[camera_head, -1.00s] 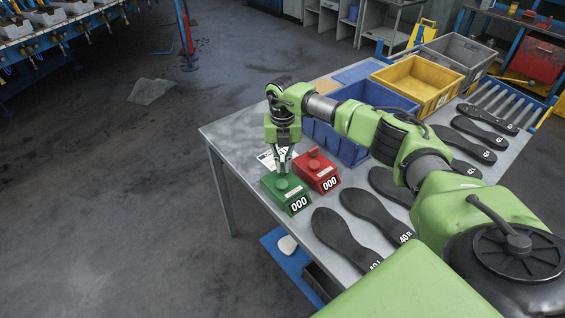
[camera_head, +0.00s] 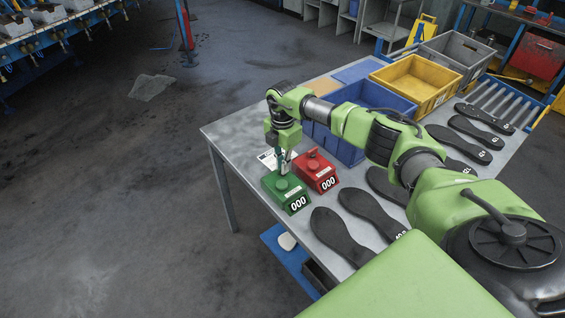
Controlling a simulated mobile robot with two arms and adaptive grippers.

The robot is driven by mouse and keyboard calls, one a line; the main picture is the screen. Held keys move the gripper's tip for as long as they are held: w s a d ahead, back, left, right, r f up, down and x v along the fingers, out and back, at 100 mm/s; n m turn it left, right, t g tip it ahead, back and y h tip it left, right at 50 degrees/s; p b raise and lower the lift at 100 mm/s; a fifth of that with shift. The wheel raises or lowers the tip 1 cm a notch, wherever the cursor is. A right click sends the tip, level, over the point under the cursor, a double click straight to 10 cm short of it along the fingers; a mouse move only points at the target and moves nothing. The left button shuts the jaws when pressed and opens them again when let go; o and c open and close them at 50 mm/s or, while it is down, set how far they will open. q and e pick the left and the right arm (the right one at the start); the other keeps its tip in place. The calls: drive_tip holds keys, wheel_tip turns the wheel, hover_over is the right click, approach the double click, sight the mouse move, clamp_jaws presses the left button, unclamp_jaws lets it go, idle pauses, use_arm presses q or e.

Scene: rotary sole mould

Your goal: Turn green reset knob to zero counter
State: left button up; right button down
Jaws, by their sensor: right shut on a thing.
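The green counter box (camera_head: 286,192) sits on the grey table near its left edge, with its front display reading 000. Its green reset knob (camera_head: 283,184) is on top. My right gripper (camera_head: 283,171) points down over the box, shut on the green knob; the fingertips are small in the view. A red counter box (camera_head: 316,173) stands just right of and behind the green one. It also reads 000 and has a red knob (camera_head: 313,153) on top. My left gripper is not in view.
The grey table (camera_head: 238,130) holds several black soles (camera_head: 342,238). A blue crate (camera_head: 345,147), a yellow crate (camera_head: 416,84) and a grey crate (camera_head: 455,56) stand behind. A white label lies beside the boxes. The table's left corner is clear.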

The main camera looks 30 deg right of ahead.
drive_tip(key=shift+d+m, duration=0.1)
drive_tip(key=shift+m, duration=0.6)
drive_tip(key=c, duration=2.2)
unclamp_jaws()
wheel_tip(320, 180, up, 12)
drive_tip(key=shift+r, duration=0.1)
